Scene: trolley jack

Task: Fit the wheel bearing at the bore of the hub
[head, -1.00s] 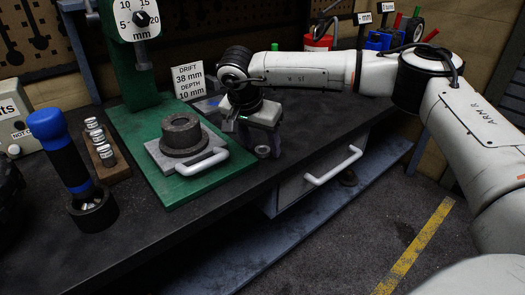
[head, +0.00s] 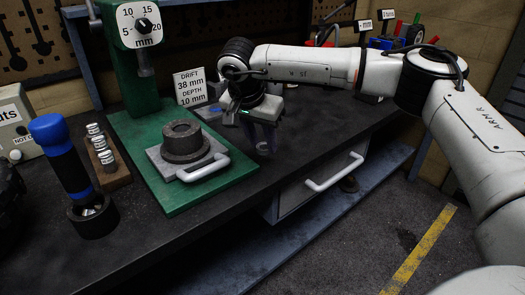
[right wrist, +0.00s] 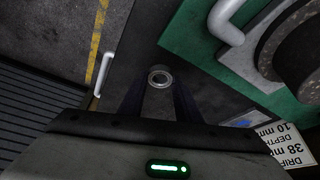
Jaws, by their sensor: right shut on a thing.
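The wheel bearing (head: 265,148) is a small metal ring at the bench front, right of the green press base. In the right wrist view the bearing (right wrist: 159,78) sits between the fingertips, its round opening facing the camera. My right gripper (head: 262,140) is shut on it, fingers pointing down; I cannot tell whether the ring is clear of the bench. The hub (head: 183,143) is a dark stepped cylinder with its bore facing up. It stands on a grey plate with a white handle (head: 205,168), left of my right gripper. My left gripper is not in view.
The green press (head: 135,60) with a mm dial (head: 140,25) rises behind the hub. A sign (head: 190,90) reads drift 38 mm, depth 10 mm. A wooden rack (head: 118,177) with small metal cylinders and a blue-handled tool (head: 60,150) stand left.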

